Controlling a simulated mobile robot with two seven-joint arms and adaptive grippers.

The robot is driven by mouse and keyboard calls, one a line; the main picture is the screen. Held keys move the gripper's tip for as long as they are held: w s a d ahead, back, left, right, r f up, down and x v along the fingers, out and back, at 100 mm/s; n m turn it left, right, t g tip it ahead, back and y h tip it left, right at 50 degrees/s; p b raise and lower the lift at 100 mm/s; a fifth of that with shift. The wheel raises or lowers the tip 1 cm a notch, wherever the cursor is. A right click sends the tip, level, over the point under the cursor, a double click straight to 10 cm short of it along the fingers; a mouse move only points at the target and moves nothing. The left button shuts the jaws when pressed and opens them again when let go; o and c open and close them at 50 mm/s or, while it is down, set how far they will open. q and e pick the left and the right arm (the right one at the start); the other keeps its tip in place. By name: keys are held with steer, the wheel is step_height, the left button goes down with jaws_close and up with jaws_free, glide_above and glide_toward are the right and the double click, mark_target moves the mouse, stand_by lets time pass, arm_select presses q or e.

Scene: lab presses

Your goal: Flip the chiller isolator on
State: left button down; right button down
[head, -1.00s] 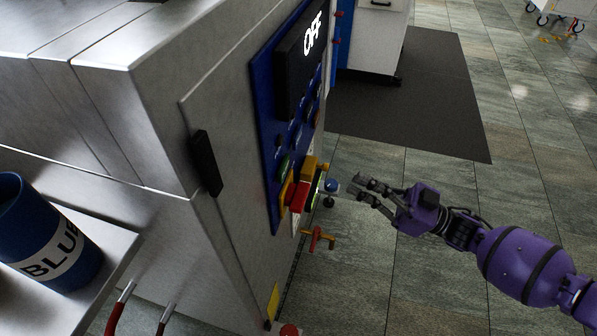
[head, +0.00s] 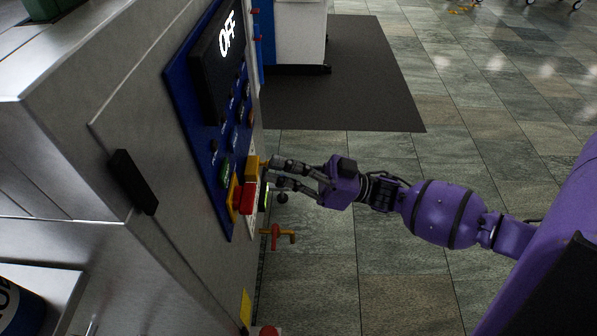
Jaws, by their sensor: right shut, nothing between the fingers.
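The blue control panel (head: 188,113) is on the side of the metal cabinet, and its dark display (head: 215,62) reads OFF. Low on the panel are a red switch handle (head: 246,200) and a yellow block (head: 252,170). No readable label shows which control is the chiller isolator. My right gripper (head: 270,173) is shut and empty, with its fingertips close to the right of the yellow block and red handle. I cannot tell whether it touches anything. The gripper hides the blue knob. My left gripper is not in view.
A red and orange tap-like valve (head: 277,236) sticks out below the panel. A black door handle (head: 133,181) is on the cabinet's front. A dark mat (head: 350,90) lies on the tiled floor behind.

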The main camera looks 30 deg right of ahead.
mark_target(245, 198)
steer(key=w+a+f, duration=0.1)
steer(key=w+a+f+b, duration=0.1)
steer(key=a, duration=0.1)
steer(key=shift+f+b, duration=0.3)
steer(key=shift+f, duration=0.1)
